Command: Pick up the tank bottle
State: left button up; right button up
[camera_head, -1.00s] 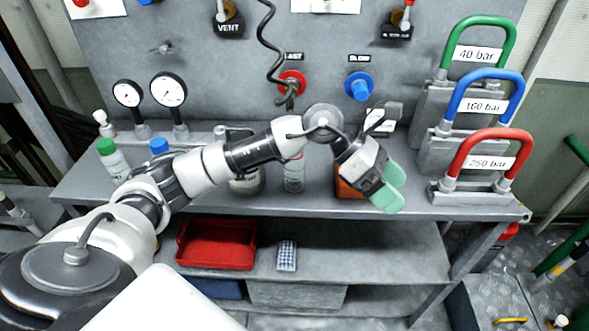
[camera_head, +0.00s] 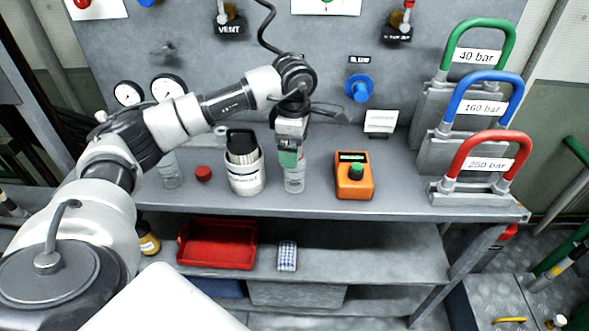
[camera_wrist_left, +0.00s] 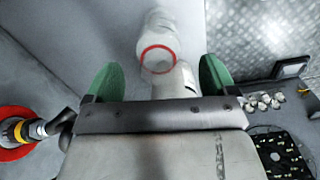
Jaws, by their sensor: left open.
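A small clear bottle (camera_head: 294,182) with a pale label stands upright on the bench. My left gripper (camera_head: 291,160) points down at its top, and the green fingers hide the bottle's upper part. In the left wrist view the green fingers (camera_wrist_left: 160,82) are spread apart. A whitish bottle with a red ring (camera_wrist_left: 157,45) shows just beyond the gap between them. I cannot tell whether a finger touches it. No label naming a tank bottle is readable. My right gripper is not in view.
A white canister with a dark top (camera_head: 246,175) stands close left of the clear bottle. An orange device (camera_head: 354,178) is to the right. A red cap (camera_head: 203,173) and another bottle (camera_head: 170,172) are farther left. Panel valves, including a blue knob (camera_head: 359,88), stand behind.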

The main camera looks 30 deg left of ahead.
pick_arm(q)
notch_tip(320, 180, down, 4)
jog(key=shift+w+r+p, duration=0.1)
jog(key=shift+p, duration=0.45)
jog(key=shift+f, duration=0.5)
jog(key=c, duration=1)
jog(key=shift+c, duration=0.2)
jog(key=shift+r, duration=0.15)
